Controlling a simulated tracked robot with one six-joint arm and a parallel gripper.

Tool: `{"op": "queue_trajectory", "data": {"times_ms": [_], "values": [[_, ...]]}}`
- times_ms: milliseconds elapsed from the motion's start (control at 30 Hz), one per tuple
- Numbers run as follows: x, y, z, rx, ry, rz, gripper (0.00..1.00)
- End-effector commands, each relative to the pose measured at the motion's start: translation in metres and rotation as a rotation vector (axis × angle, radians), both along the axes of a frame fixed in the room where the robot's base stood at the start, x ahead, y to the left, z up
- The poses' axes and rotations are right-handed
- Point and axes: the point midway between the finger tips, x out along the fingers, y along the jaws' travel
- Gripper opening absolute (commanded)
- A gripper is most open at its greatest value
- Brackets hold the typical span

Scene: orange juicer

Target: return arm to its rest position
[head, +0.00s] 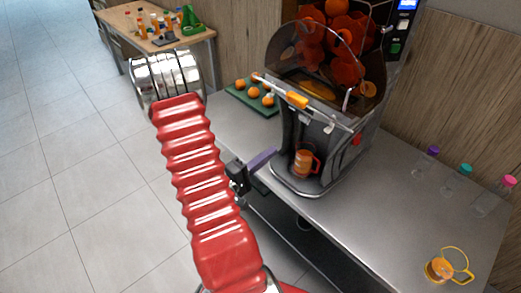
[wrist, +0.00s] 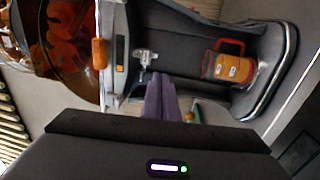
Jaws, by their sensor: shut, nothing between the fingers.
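My gripper (head: 262,160) has purple fingers and is shut and empty. It hovers near the front edge of the steel counter, left of the juicer's base. In the wrist view the shut purple fingers (wrist: 160,98) point toward the juicer's front, below its metal tap (wrist: 145,56) in the picture. My red ribbed arm reaches from the bottom of the head view up to a metal joint, and the gripper shows to its right. The juicer (head: 330,100) stands at the back of the counter. An orange-filled jug with a red handle (head: 304,161) stands in its bay, also in the wrist view (wrist: 228,68).
A green board with several oranges (head: 240,92) lies left of the juicer. Bottles with purple, green and pink caps (head: 463,178) stand at the right. A second jug (head: 440,268) is at the front right. A wooden table (head: 118,22) stands far left. The floor at left is clear.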

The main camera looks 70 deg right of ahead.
Motion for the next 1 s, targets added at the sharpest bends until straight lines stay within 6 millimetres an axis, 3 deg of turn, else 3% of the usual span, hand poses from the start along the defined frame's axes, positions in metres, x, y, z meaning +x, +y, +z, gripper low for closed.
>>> {"op": "queue_trajectory", "data": {"times_ms": [633,767,1000], "values": [[-0.001,0.000,-0.005,0.061,0.075,-0.017,0.00],[-0.020,0.010,-0.018,0.186,0.174,-0.108,0.00],[-0.067,0.055,-0.036,0.491,0.281,-0.366,0.00]]}}
